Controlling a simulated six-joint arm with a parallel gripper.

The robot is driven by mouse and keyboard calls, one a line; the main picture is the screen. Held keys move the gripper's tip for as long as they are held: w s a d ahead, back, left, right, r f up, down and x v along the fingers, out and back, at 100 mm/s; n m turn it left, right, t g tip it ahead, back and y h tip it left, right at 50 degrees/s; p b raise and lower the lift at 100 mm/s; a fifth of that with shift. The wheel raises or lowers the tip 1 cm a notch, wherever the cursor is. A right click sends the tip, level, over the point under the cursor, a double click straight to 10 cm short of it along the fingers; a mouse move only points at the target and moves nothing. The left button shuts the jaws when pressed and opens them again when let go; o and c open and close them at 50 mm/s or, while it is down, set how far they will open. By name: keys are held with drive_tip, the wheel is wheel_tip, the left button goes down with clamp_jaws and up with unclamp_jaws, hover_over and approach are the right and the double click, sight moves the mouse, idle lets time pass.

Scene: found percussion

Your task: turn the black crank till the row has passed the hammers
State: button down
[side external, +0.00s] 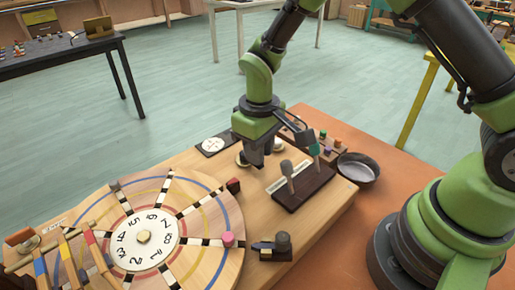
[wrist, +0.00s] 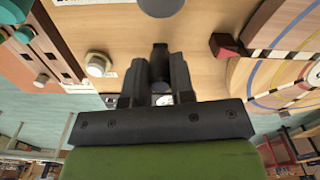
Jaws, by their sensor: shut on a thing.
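My gripper (side external: 255,159) points down at the far side of the wooden bench. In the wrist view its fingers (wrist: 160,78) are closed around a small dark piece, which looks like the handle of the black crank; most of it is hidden. The large wooden disc (side external: 202,253) has a numbered white centre (side external: 143,240), coloured rings and striped spokes. A dark red block (side external: 233,185) and a pink peg (side external: 228,240) stand near its rim. The coloured hammers (side external: 70,258) lie over the disc's left part.
A dark rack (side external: 303,190) with grey and teal-headed mallets stands right of my gripper. A grey knob on a dark base (side external: 283,241) is at the front. A round metal dish (side external: 358,169) sits at right. A black plaque with a white dial (side external: 213,145) lies behind.

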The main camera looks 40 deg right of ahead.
idle(0.4)
drive_tip(key=c, duration=1)
unclamp_jaws()
drive_tip(key=shift+o, duration=0.2)
drive_tip(key=shift+r, duration=0.1)
wheel_tip(320, 180, up, 10)
drive_tip(key=shift+f, duration=0.1)
drive_tip(key=s+d+r+m+t+y, duration=0.1)
drive_tip(key=s+d+r+m+t, duration=0.2)
drive_tip(key=s+r, duration=0.55)
drive_tip(key=s+d+r+m+t+y, duration=0.1)
drive_tip(key=s+r+m+t, duration=0.2)
drive_tip(key=s, duration=0.6)
drive_tip(key=shift+s+d+r+t, duration=0.3)
drive_tip(key=shift+d+r+t, duration=0.15)
drive_tip(key=shift+t, duration=0.15)
